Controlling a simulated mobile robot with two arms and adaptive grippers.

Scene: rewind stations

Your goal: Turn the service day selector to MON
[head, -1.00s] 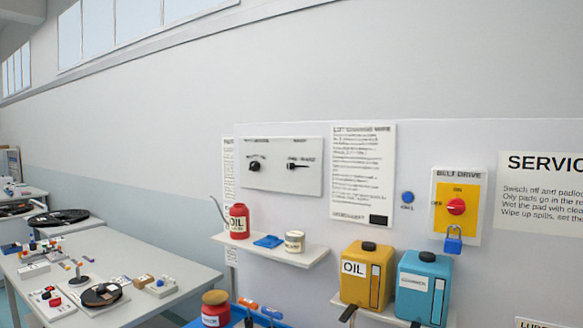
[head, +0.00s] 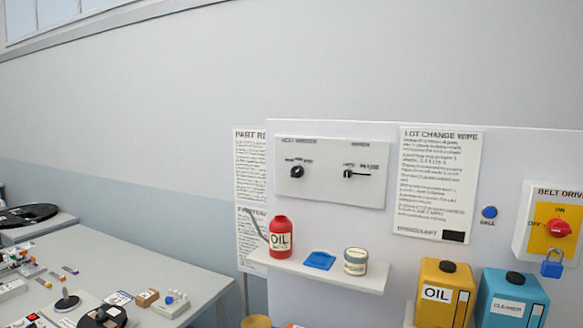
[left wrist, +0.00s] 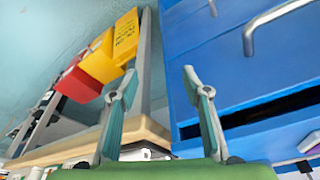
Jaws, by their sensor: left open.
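A white control panel (head: 330,190) is fixed to the upright board in the head view. It carries a round black knob (head: 297,171) on the left, with small markings around it, and a black lever-like switch (head: 349,174) on the right. The left knob looks like the day selector, but its print is too small to read which day it points to. My left gripper (left wrist: 160,82) shows only in the left wrist view. Its two fingers are apart with nothing between them, away from the panel. My right gripper is in neither view.
Below the panel a white shelf (head: 330,275) holds a red oil can (head: 280,238), a blue pad (head: 319,261) and a tin (head: 355,262). Yellow (head: 443,295) and blue jugs (head: 510,300) stand right. Blue drawers (left wrist: 240,70) are close to the left gripper.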

